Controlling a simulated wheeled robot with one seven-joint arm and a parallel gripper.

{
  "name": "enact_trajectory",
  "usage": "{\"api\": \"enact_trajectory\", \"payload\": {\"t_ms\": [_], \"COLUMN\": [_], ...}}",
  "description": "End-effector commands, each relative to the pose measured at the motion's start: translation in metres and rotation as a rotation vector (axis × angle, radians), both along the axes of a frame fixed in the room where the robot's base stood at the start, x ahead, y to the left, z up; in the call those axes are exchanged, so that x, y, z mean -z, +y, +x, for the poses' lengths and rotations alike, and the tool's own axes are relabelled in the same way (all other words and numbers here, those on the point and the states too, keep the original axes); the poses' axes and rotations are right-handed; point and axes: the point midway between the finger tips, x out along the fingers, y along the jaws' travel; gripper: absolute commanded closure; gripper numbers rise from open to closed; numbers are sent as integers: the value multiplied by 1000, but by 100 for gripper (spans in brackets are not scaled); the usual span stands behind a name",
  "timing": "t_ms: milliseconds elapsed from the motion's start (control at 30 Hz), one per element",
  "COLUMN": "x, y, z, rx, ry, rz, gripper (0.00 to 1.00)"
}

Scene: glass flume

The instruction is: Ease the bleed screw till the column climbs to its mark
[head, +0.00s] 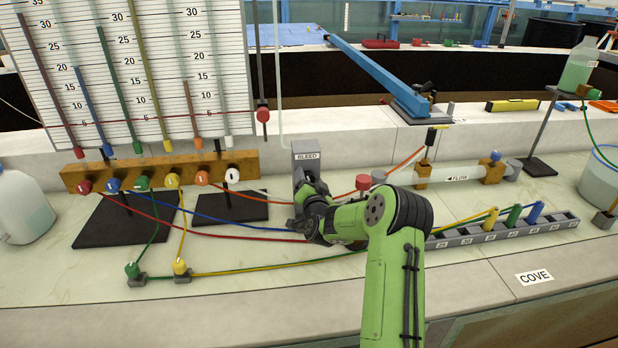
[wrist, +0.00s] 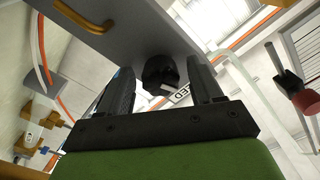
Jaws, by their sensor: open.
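The grey bleed block (head: 306,152), labelled BLEED, stands mid-bench. My gripper (head: 302,222) is low at its front, and my arm hides the screw in the head view. In the wrist view my gripper (wrist: 160,88) is open, with one finger on each side of a black knob (wrist: 158,70) with a white mark, which looks like the bleed screw. I cannot tell whether the fingers touch it. A clear glass tube (head: 278,75) rises behind the block; I cannot make out a liquid level in it. A red marker (head: 263,114) sits on a rod beside it.
A scale board (head: 130,75) with several coloured tubes stands at the left, above a wooden manifold (head: 160,172) with numbered knobs. Coloured hoses cross the bench around my gripper. A clear flow pipe (head: 450,176) and a grey socket rail (head: 500,232) lie to the right.

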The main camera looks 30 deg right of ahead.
Motion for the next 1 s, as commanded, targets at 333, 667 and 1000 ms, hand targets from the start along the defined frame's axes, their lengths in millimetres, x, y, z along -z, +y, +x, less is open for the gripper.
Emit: {"api": "enact_trajectory", "payload": {"t_ms": [333, 667, 1000], "x": [0, 0, -1], "y": [-3, -3, -4], "z": [7, 7, 6], "rx": [0, 0, 0], "ry": [0, 0, -108], "rz": [0, 0, 227], "gripper": [35, 85, 90]}}
